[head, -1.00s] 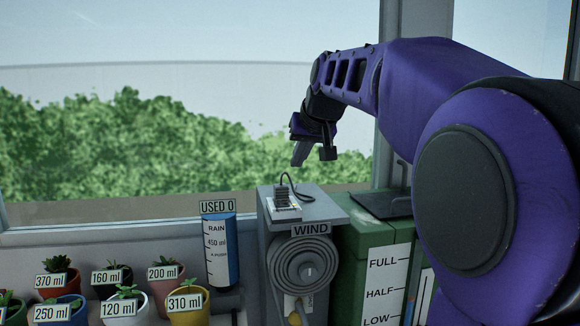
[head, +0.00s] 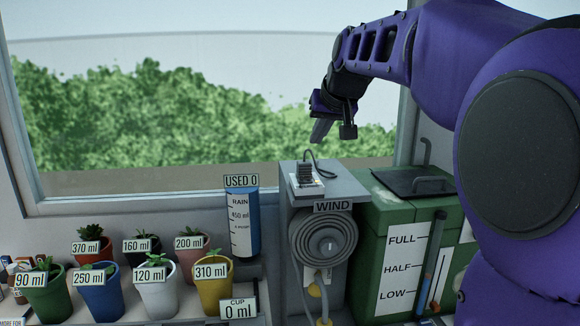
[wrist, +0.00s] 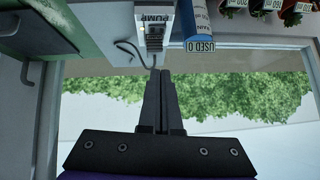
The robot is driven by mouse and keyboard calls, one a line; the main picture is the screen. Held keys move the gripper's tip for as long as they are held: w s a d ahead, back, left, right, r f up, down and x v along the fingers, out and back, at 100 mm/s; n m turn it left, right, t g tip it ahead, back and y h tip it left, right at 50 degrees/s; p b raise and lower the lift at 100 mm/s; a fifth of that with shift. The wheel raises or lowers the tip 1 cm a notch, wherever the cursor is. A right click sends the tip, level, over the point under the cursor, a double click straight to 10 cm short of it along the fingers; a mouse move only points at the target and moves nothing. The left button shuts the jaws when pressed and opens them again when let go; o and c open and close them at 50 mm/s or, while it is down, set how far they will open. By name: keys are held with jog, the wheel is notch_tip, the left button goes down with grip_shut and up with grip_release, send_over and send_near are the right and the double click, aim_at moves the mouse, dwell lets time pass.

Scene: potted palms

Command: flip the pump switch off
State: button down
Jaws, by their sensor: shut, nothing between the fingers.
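The pump switch (head: 305,175) is a small dark block on a light plate on top of the grey pump box (head: 345,186). In the wrist view the switch (wrist: 154,38) sits on a plate marked PUMP, near the top of the picture. My gripper (head: 318,138) hangs above the box, its fingers pointing down. In the wrist view its two fingers (wrist: 162,80) are together with nothing between them, apart from the switch. I cannot tell from these views which way the switch is set.
A dark cable (head: 322,165) loops up beside the switch. A blue rain gauge (head: 241,225) stands left of the box, and a green tank (head: 400,225) stands to its right. Several labelled potted plants (head: 157,296) line the lower left. A window (head: 180,120) is behind.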

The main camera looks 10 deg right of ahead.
send_over(301, 179)
jog(key=s, duration=0.3)
jog(key=f, duration=0.7)
jog(key=shift+w+d, duration=0.2)
jog(key=shift+d, duration=0.2)
notch_tip(301, 179, down, 3)
jog(key=shift+a+r+b, duration=0.15)
jog(key=shift+b, duration=0.15)
jog(key=shift+f, duration=0.65)
jog(key=shift+a+f, duration=0.1)
